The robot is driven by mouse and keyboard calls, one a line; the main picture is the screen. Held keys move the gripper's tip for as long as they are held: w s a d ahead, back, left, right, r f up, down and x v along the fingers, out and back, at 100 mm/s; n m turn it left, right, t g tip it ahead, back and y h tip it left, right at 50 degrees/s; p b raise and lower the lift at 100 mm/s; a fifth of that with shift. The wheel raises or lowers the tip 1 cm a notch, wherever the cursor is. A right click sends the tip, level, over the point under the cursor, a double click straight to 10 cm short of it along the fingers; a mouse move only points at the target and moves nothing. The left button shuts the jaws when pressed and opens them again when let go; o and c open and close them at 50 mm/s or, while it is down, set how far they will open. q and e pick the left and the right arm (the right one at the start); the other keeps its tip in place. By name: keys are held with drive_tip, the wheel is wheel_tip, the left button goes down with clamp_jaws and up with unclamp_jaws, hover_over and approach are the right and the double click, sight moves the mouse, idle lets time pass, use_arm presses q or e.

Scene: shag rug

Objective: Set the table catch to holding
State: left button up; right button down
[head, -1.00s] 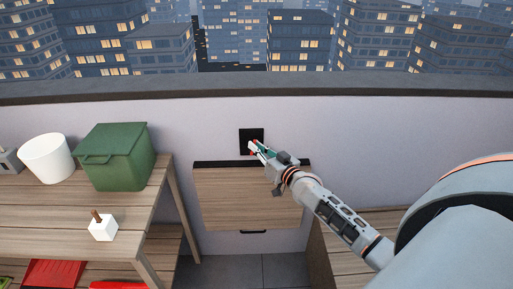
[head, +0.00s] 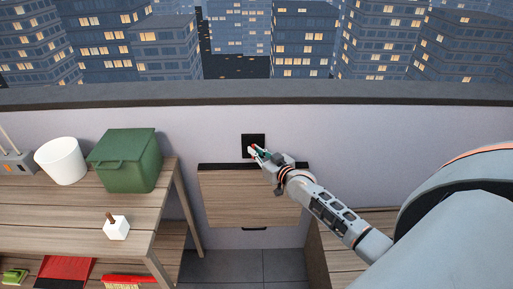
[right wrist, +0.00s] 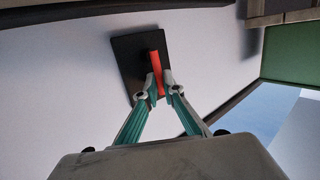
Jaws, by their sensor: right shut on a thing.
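The table catch is a black square plate (head: 253,139) on the wall above the folding table, with a red lever on it. In the right wrist view the plate (right wrist: 126,52) looks tilted and the red lever (right wrist: 155,50) stands out from it. My right gripper (head: 254,150) is at the plate. In the right wrist view its teal-and-grey fingers (right wrist: 161,84) are shut on the lever's near end. The wooden folding table panel (head: 250,200) hangs against the wall under the catch. My left gripper is not in view.
A wooden shelf table (head: 60,215) on the left bears a white bin (head: 61,162), a green lidded bin (head: 126,160) and a white block with a brown peg (head: 116,229). Red items lie below. A wooden bench (head: 325,255) stands right; tiled floor (head: 235,268) between is clear.

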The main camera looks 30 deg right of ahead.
drive_tip(key=c, duration=2.4)
unclamp_jaws()
drive_tip(key=shift+c, duration=0.2)
drive_tip(key=s+r, duration=0.1)
drive_tip(key=s, duration=1.1)
drive_tip(key=shift+d+r, duration=0.2)
drive_tip(key=shift+r, duration=0.1)
drive_tip(key=s+a+f+n+g+y, duration=0.1)
drive_tip(key=s+a+f+n+g, duration=0.1)
drive_tip(key=s+a+f, duration=0.6)
drive_tip(key=s+a+f+n+g+y, duration=0.1)
drive_tip(key=s+a+f+g, duration=0.2)
drive_tip(key=s+a+f, duration=0.6)
drive_tip(key=s+a, duration=0.4)
drive_tip(key=a, duration=0.1)
drive_tip(key=shift+s+n+g, duration=0.4)
